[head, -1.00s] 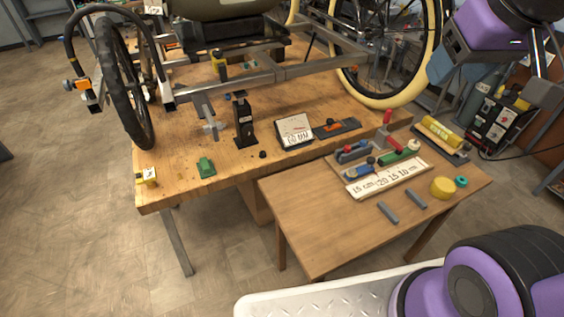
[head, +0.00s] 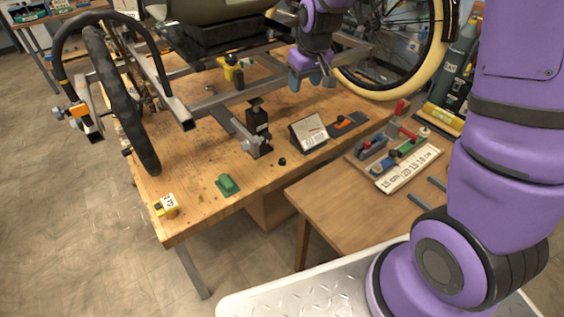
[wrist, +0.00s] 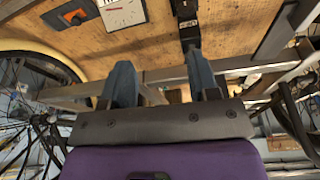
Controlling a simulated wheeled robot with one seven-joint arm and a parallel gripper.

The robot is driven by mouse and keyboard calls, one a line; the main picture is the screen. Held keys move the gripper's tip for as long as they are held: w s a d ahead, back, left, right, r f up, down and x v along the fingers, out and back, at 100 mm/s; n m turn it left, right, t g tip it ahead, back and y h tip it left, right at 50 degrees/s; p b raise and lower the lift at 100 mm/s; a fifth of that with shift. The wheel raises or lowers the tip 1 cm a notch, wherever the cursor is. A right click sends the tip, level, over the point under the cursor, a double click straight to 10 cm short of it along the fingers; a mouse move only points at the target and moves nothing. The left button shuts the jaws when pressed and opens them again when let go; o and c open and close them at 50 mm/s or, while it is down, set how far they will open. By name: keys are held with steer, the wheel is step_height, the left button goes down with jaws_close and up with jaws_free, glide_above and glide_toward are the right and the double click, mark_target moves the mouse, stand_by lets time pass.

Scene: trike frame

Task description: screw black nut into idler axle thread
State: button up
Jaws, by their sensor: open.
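A small black nut (head: 282,161) lies on the wooden bench in the head view. A grey metal fitting (head: 246,140), which looks like the idler axle, sits at the end of a grey frame tube beside a black stand (head: 257,122). Its thread is too small to make out. My gripper (head: 312,80) is over the bench, behind and above the nut and well apart from it. In the wrist view my gripper (wrist: 162,82) has its two blue-grey fingers spread, with nothing held between them. I cannot make out the nut in the wrist view.
A white-faced box (head: 309,133) stands right of the nut, with an orange-knobbed tool (head: 345,122) beyond. Trike frame tubes (head: 212,103) and a wheel (head: 400,88) crowd the back.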

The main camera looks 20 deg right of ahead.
steer(key=w+a+x, duration=0.1)
steer(key=x, duration=1.3)
steer(key=n+g, duration=0.1)
glide_above(283, 164)
steer(key=d, duration=0.1)
step_height(283, 164, down, 14)
steer(key=shift+w+f, duration=0.1)
steer(key=shift+w, duration=0.05)
steer(key=shift+w+a+f, duration=0.1)
steer(key=shift+a+f, duration=0.05)
steer(key=shift+f, duration=0.95)
steer(key=shift+w+a+f, duration=0.1)
steer(key=shift+w+f, duration=0.05)
steer(key=shift+f, duration=1)
steer(key=shift+w+a+f, duration=0.1)
steer(key=shift+a+f, duration=0.05)
steer(key=shift+f, duration=0.95)
steer(key=shift+c, duration=0.4)
steer(key=c, duration=0.9)
